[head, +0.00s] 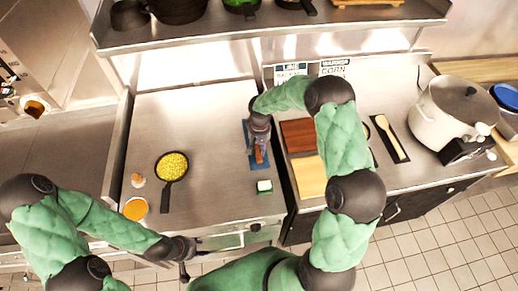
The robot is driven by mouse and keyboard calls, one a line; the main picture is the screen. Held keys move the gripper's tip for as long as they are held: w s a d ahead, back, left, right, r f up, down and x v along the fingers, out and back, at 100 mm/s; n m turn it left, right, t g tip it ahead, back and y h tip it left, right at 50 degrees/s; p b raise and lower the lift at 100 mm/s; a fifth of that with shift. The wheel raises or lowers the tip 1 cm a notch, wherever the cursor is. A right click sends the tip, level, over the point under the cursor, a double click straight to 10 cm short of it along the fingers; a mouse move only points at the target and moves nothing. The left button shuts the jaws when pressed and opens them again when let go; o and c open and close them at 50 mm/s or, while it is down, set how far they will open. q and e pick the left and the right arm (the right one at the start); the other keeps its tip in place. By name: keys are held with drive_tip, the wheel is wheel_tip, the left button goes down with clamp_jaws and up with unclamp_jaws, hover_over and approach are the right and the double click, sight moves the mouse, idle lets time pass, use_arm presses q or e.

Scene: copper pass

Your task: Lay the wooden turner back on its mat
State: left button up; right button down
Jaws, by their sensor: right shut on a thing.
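My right gripper (257,143) is over a blue mat (248,164) on the steel counter, left of the wooden boards. It is shut on a narrow orange-brown thing (260,155), which looks like the wooden turner. The gripper hides most of it, and I cannot tell whether it touches the mat. My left gripper (187,262) is low at the counter's front edge, away from the mat; its finger opening is unclear.
A pan of yellow food (172,167), an orange bowl (136,208) and a small green-and-white block (264,186) stand on the counter. A pale wooden utensil (390,133) lies on a black mat. A large pot (452,108) stands right. A shelf (270,32) overhangs the back.

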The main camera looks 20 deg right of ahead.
drive_tip(key=shift+f, duration=0.3)
drive_tip(key=shift+f, duration=0.2)
drive_tip(key=c, duration=0.9)
unclamp_jaws()
drive_tip(key=shift+r, duration=0.1)
drive_tip(key=shift+r, duration=0.1)
drive_tip(key=r, duration=1.2)
drive_tip(key=shift+w+d, duration=0.2)
drive_tip(key=shift+w, duration=0.1)
